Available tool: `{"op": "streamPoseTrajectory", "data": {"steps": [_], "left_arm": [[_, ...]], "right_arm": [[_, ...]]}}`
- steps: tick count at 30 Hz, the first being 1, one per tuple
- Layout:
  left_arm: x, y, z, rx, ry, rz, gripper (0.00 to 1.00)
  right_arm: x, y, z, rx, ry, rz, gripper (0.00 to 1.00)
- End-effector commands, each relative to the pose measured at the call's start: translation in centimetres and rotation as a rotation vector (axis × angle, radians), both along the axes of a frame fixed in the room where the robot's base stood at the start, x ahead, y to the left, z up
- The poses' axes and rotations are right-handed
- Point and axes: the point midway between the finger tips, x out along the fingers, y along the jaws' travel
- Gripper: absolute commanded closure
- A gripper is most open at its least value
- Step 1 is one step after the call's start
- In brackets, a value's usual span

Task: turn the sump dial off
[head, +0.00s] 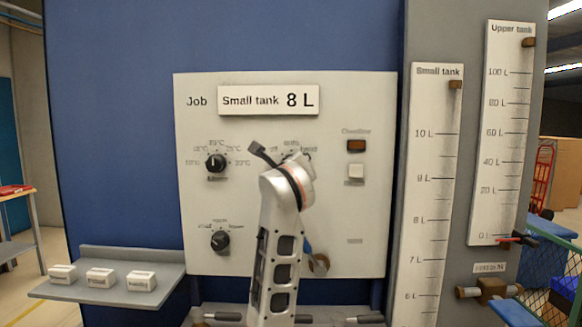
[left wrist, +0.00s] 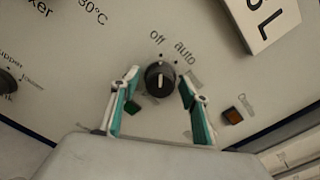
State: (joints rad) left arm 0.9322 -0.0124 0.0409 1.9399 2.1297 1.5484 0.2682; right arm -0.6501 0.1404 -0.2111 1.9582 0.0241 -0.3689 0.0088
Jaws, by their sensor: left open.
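In the left wrist view the black sump dial (left wrist: 160,79) is on the white panel, with "off" and "auto" printed above it. A further mark to its right is partly covered by a finger. Its white line stands nearly upright in that view, roughly toward "off"; I cannot tell the exact setting. My left gripper (left wrist: 159,86) is open, one teal-padded finger on each side of the dial. Whether the fingers touch it is unclear. In the head view my left arm hides most of this dial, and one dark finger of the gripper (head: 264,153) shows. My right gripper is not in view.
Two other dials, upper (head: 216,163) and lower (head: 221,240), sit on the panel's left. An amber lamp (head: 356,146) and a white button (head: 356,171) are on the right. A grey shelf (head: 110,291) holds white blocks. The small tank gauge (head: 433,200) stands right.

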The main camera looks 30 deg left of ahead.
Motion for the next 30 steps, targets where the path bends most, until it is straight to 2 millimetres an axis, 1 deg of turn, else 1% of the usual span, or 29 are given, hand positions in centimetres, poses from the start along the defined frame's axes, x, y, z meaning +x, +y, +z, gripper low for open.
{"op": "streamPoseTrajectory", "data": {"steps": [5, 12, 18, 24, 30], "left_arm": [[-1.6, -1.1, 0.0, -0.001, -0.002, -0.002, 0.55], [-5.8, -3.6, 0.0, -0.003, -0.003, -0.004, 0.55], [-8.6, -5.4, 0.0, -0.001, -0.002, -0.003, 0.55], [-10.0, -6.1, 0.0, -0.001, 0.0, -0.001, 0.55], [-10.1, -6.2, 0.0, 0.0, 0.001, -0.001, 0.55]], "right_arm": [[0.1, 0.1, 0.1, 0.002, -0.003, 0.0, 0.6], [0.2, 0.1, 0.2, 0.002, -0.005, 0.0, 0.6], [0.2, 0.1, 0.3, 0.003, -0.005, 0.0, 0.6], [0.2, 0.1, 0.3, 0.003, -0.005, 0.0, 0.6], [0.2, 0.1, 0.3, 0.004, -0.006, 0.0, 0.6]]}}
